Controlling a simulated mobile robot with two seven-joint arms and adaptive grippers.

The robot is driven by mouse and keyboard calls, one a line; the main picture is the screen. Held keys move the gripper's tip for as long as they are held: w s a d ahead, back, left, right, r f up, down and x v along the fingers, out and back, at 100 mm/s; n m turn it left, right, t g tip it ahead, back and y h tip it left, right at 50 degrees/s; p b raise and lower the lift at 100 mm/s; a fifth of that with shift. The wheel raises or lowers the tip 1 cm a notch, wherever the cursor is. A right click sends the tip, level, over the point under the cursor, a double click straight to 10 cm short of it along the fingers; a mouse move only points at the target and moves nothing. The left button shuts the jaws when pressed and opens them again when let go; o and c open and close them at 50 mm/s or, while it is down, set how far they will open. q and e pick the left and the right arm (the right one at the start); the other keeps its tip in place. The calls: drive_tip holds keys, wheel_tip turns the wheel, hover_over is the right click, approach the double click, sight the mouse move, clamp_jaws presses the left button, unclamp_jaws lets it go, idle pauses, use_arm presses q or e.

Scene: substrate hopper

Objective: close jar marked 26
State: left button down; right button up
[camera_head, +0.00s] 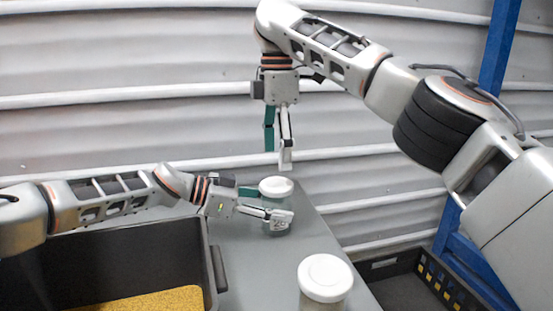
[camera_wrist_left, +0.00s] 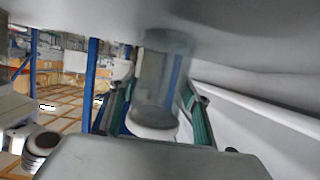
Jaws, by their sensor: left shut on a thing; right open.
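A clear jar (camera_head: 275,229) with a small label that seems to read 26 stands upright on the grey table. A white lid (camera_head: 276,186) sits on its mouth; I cannot tell how tight it is. My left gripper (camera_head: 270,206) is shut around the jar below the lid, coming from the left. In the left wrist view the jar (camera_wrist_left: 163,80) appears upside down between the green finger pads, its lid (camera_wrist_left: 152,131) lowest. My right gripper (camera_head: 278,154) points down, open and empty, above the lid and apart from it.
A second jar with a white lid (camera_head: 325,278) stands nearer on the table. A dark bin (camera_head: 110,245) with yellow grain (camera_head: 150,301) is at the left. A black crate (camera_head: 415,275) is beyond the table's right edge. A corrugated wall (camera_head: 130,80) is behind.

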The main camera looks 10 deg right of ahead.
use_arm(q)
drive_tip(key=c, duration=1)
unclamp_jaws()
drive_tip(key=v, duration=1.2)
